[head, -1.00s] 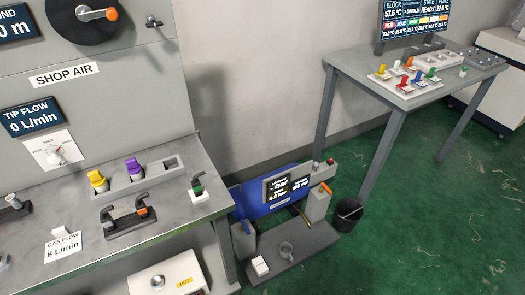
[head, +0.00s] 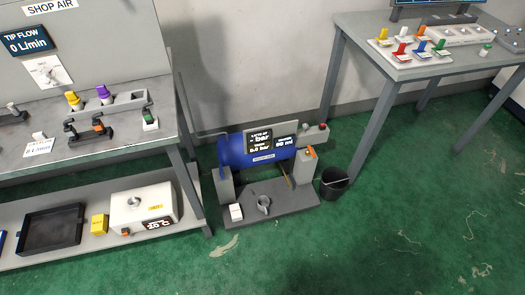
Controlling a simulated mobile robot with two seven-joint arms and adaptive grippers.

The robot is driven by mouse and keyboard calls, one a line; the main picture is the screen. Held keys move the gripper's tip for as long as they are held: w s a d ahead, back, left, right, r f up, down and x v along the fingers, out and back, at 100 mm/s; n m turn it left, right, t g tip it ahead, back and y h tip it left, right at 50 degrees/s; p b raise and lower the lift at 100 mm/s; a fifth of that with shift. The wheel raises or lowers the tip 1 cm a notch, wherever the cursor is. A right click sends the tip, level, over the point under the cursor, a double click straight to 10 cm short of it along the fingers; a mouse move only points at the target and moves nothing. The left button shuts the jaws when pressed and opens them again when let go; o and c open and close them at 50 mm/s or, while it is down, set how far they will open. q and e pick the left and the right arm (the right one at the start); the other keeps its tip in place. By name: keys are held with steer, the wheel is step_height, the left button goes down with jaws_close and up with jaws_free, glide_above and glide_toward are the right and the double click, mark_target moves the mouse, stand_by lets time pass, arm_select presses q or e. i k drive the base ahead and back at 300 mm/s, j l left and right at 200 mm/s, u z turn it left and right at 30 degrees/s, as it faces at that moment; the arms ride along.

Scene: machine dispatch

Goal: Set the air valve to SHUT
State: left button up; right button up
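Neither gripper is in view. The SHOP AIR label (head: 50,6) is at the top left, partly cut off by the picture's edge. The dark round part with an orange-tipped handle above it is out of view now. Under the TIP FLOW display (head: 25,42), which reads 0 L/min, is a small white knob (head: 46,74) on a white card. A blue air tank (head: 236,150) stands low in the middle, with readout panels. An orange lever (head: 310,152) sits on a grey post at its right. I cannot read any SHUT marking or tell which handle is the air valve.
The left bench (head: 100,150) holds yellow and purple parts in a grey holder. Its lower shelf holds a black tray (head: 52,232) and a white box (head: 143,210). A black bucket (head: 333,183) stands beside the tank's base. The right table (head: 375,55) carries coloured pieces. Green floor in front is clear.

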mark_target(45, 79)
steer(key=u, duration=1.35)
steer(key=i+j, duration=0.05)
